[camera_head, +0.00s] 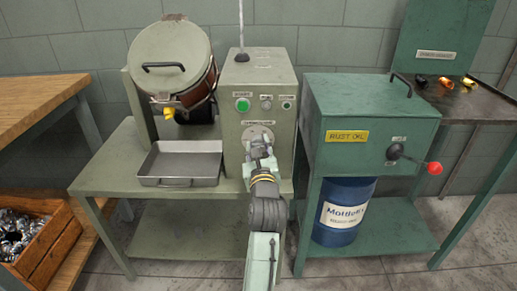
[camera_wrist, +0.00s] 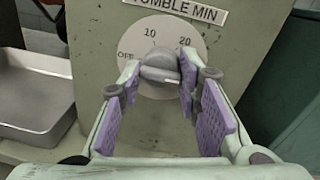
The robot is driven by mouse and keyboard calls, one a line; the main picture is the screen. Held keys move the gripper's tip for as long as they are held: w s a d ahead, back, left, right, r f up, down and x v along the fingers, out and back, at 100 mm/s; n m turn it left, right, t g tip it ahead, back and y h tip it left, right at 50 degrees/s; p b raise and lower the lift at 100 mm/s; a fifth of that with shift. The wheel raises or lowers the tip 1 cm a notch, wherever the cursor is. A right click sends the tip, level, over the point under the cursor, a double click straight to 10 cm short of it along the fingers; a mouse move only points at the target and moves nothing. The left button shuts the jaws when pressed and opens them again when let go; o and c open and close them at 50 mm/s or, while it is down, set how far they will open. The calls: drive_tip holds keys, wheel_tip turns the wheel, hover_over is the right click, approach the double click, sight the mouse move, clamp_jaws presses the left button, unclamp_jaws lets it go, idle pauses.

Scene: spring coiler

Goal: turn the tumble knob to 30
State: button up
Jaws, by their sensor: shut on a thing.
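The tumble knob (camera_wrist: 159,66) is a grey bar knob on a pale round dial (camera_wrist: 136,41), under a label reading "TUMBLE MIN" (camera_wrist: 178,9). OFF, 10 and 20 show on the dial; the 30 mark is not visible, with my right finger over that side. The knob's bar lies nearly level, with a small pale line near its lower right; I cannot tell the exact setting. My gripper (camera_wrist: 168,80) has its purple-padded fingers on both sides of the knob, shut on it.
The green-grey machine (camera_head: 283,78) has a green button (camera_head: 242,104) above the dial. A metal tray (camera_head: 181,181) sits on the bench to the left, under a tilted drum (camera_head: 168,55). To the right stands a rust oil cabinet (camera_head: 350,115) with a red-tipped lever (camera_head: 434,168).

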drive_tip(key=shift+d+r, duration=0.1)
idle(0.4)
drive_tip(key=o, duration=1.1)
wheel_tip(320, 180, up, 10)
drive_tip(key=shift+f, duration=0.1)
